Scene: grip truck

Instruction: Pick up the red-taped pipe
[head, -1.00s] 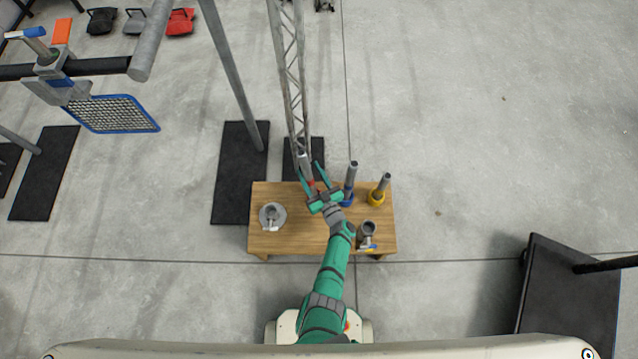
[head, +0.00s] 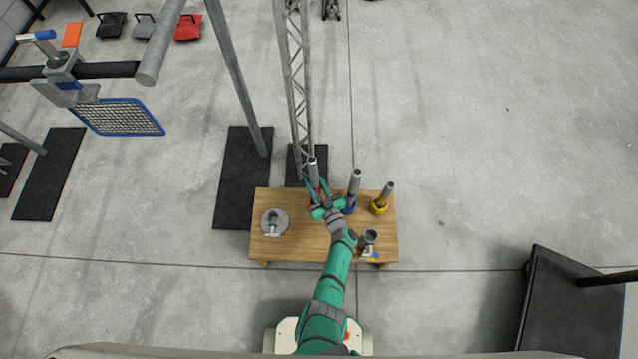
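The red-taped pipe (head: 313,168) is a grey tube with a little red showing low on it, near the back edge of the wooden table (head: 330,248). My green gripper (head: 315,187) has its fingers drawn in on both sides of this pipe and looks shut on it. The pipe stands roughly upright, and my gripper hides its lower end. I cannot tell whether its base touches the table.
A blue-based pipe (head: 354,180) stands close to the right of my gripper. A yellow-based pipe (head: 386,194) stands farther right. A round grey fitting (head: 274,221) is at left and a grey clamp (head: 369,240) at front right. A lattice truss (head: 297,85) rises behind the table.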

